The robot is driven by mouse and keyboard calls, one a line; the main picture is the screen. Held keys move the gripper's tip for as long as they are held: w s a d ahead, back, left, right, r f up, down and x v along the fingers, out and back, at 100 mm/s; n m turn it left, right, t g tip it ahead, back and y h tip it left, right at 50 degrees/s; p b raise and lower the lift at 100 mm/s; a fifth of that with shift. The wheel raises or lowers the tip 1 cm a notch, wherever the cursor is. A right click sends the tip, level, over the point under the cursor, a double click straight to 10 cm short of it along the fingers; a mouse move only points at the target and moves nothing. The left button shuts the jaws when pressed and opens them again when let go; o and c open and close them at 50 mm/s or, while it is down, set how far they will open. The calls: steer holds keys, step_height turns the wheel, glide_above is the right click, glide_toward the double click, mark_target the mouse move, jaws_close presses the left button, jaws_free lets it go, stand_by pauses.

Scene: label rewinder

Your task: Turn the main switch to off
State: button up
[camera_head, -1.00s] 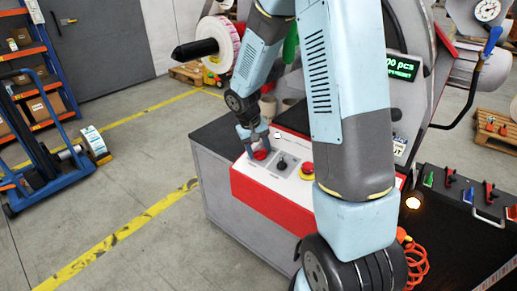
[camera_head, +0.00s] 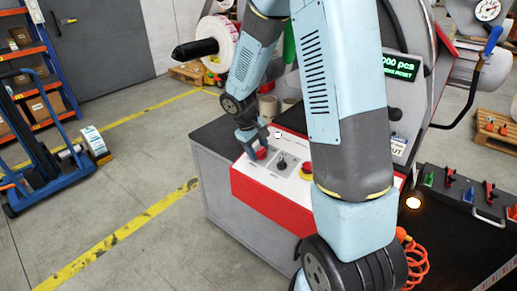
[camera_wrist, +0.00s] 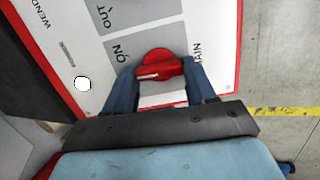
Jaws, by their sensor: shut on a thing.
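The main switch is a red round knob with a raised grip bar (camera_wrist: 158,66). It sits on a grey plate on the white control panel, and ON is printed left of it in the wrist view. A white mark shows on the left part of the bar. My gripper (camera_wrist: 163,70) is shut on the bar, one finger at each end. In the head view the switch (camera_head: 261,153) is partly hidden by my gripper (camera_head: 254,149). The printing beside the switch is partly covered, with "AIN" readable at the right.
A black selector knob (camera_head: 282,162) and a red mushroom button on yellow (camera_head: 306,170) stand to the right on the same panel. A small white button (camera_head: 278,135) is behind. A green-lettered display (camera_head: 402,66) is on the machine.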

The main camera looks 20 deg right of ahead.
steer(key=n, duration=0.6)
steer(key=shift+a+n+t+h, duration=0.15)
steer(key=shift+n+t+h, duration=0.15)
steer(key=shift+t, duration=0.1)
stand_by(0.3)
steer(key=o, duration=1)
steer(key=shift+o, duration=0.2)
steer(key=v, duration=1.3)
steer(key=shift+r, duration=0.3)
steer(key=shift+s+a, duration=0.1)
steer(key=shift+a, duration=0.05)
